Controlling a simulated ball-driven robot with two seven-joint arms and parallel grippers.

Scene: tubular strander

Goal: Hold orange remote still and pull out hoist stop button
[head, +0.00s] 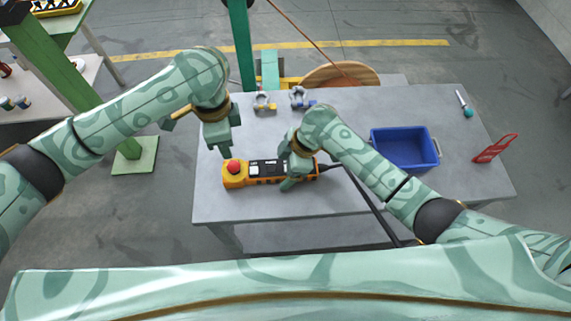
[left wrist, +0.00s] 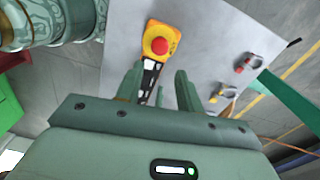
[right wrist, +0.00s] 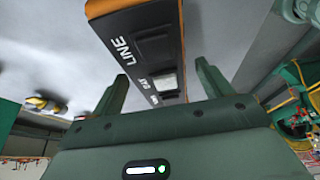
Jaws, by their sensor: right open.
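The orange remote (head: 268,180) lies on the grey table, its black face with pale buttons upward. Its red hoist stop button (head: 234,167) is at the left end and also shows in the left wrist view (left wrist: 160,46). My left gripper (head: 226,151) is open and empty, above and just behind the button end. My right gripper (head: 290,184) is open over the remote's right part. In the right wrist view the remote (right wrist: 148,45) stretches away between its fingers, and contact cannot be told. The right gripper hides part of the remote in the head view.
A blue bin (head: 404,148) stands right on the table (head: 350,190), with a red tool (head: 495,149) and a teal-ended tool (head: 465,104) beyond. Two shackles (head: 263,101) (head: 301,98) lie at the back edge. A green post (head: 241,45) rises behind.

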